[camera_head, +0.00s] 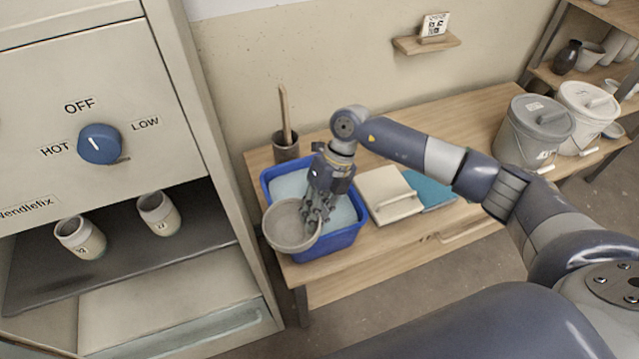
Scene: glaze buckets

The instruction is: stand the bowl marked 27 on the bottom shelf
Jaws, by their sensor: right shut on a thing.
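A grey-beige bowl (284,240) hangs over the front left corner of a blue tub (335,243) on the wooden table. My right gripper (318,215) reaches down over the tub and is shut on the bowl's right rim. The bowl looks tilted, and no number shows on it from here. In the open cabinet at left, a dark upper shelf (130,258) carries two cups. A paler bottom shelf (170,300) lies below it and its visible part is bare. My left gripper is not in view.
The cups (80,238) (159,214) bear small marks that are hard to read. The cabinet's knob (99,144) and side post are left of the tub.

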